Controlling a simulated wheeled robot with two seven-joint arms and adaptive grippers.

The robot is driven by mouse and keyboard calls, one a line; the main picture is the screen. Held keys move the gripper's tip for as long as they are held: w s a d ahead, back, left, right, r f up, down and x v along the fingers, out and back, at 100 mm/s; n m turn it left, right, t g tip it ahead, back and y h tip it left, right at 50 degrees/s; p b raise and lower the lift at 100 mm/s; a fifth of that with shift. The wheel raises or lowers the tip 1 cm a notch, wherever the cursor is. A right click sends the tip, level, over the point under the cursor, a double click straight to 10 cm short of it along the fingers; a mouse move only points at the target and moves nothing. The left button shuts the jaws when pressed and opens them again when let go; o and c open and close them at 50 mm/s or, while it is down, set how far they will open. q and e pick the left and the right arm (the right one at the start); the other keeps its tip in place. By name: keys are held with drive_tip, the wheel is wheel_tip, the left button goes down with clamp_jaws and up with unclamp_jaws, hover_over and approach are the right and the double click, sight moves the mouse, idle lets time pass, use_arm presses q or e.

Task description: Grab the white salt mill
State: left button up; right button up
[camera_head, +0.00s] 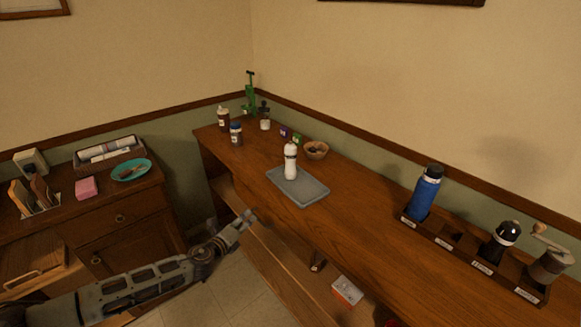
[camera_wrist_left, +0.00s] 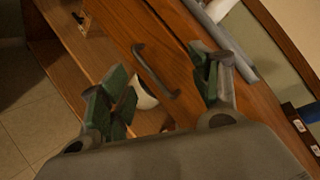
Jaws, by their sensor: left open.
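The white salt mill (camera_head: 290,160) with a dark band near its top stands upright on a grey tray (camera_head: 313,193) on the wooden counter. My left gripper (camera_head: 246,219) is in front of the counter's front edge, to the lower left of the tray and apart from the mill. In the left wrist view my left gripper (camera_wrist_left: 160,88) is open, with its green-padded fingers wide apart. A white rounded thing (camera_wrist_left: 145,96) shows between and beyond the fingers; I cannot tell what it is. My right gripper is not in view.
Bottles (camera_head: 236,134), small boxes and a wooden bowl (camera_head: 316,150) stand behind the mill. A labelled rack at the right holds a blue bottle (camera_head: 425,193), a black mill (camera_head: 500,243) and a crank grinder (camera_head: 549,265). A side cabinet (camera_head: 120,212) stands left.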

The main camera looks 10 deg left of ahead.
use_arm(q)
drive_tip(key=s+d+r+m+t+h, duration=0.1)
drive_tip(key=s+d+r+m+t, duration=0.1)
drive_tip(key=d+r+m, duration=0.4)
wheel_tip(320, 180, up, 4)
drive_tip(key=m, duration=0.4)
drive_tip(key=shift+d+t, duration=0.35)
drive_tip(key=shift+t, duration=0.05)
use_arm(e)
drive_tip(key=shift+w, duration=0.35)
use_arm(q)
drive_tip(key=shift+r+m, duration=0.1)
drive_tip(key=shift+m, duration=0.4)
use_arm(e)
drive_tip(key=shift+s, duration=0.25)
